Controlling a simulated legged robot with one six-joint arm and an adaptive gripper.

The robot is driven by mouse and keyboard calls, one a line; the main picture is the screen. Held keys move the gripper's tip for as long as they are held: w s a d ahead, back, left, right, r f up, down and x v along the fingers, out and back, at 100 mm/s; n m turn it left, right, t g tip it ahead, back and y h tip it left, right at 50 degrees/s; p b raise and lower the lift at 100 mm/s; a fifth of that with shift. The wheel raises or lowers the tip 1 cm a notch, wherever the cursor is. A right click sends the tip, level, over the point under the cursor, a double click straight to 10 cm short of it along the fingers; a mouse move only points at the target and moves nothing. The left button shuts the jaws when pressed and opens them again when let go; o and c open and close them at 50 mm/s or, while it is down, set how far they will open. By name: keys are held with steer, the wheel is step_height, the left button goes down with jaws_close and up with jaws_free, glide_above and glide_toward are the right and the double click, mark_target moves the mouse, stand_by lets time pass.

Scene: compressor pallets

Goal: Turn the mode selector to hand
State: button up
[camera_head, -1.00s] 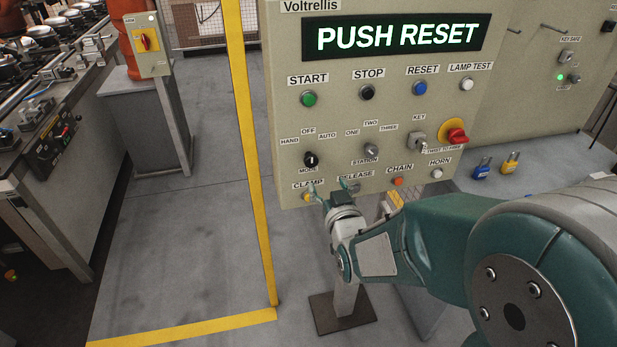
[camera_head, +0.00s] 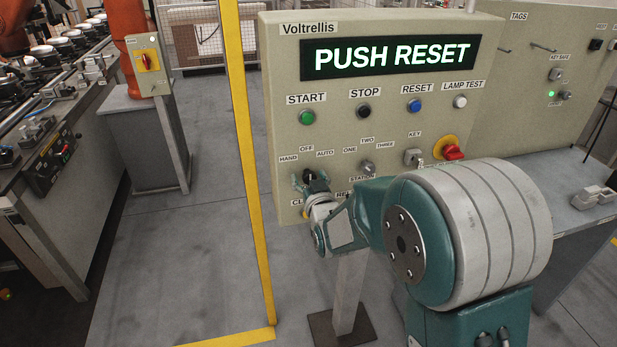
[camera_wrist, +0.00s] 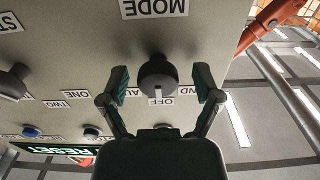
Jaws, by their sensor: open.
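The mode selector is a dark round knob (camera_wrist: 158,75) on the beige panel, under the MODE label in the upside-down wrist view. Its grip ridge and light mark line up with the OFF label (camera_wrist: 162,101). The HAND label is partly hidden behind one finger in the wrist view and shows whole in the head view (camera_head: 288,158). My gripper (camera_wrist: 163,80) is open, with one finger on each side of the knob and a visible gap to both. In the head view, my gripper (camera_head: 311,183) covers much of the knob from below.
The panel display (camera_head: 391,56) reads PUSH RESET. The station selector (camera_head: 367,168) sits right of my gripper, with the key switch (camera_head: 412,156) and red-and-yellow knob (camera_head: 452,152) further right. START, STOP, RESET and LAMP TEST buttons line the row above. Open floor lies left.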

steer(key=shift+c, duration=0.3)
jaws_close()
steer(key=shift+n, duration=0.4)
steer(key=n, duration=0.3)
steer(key=shift+n, duration=2.5)
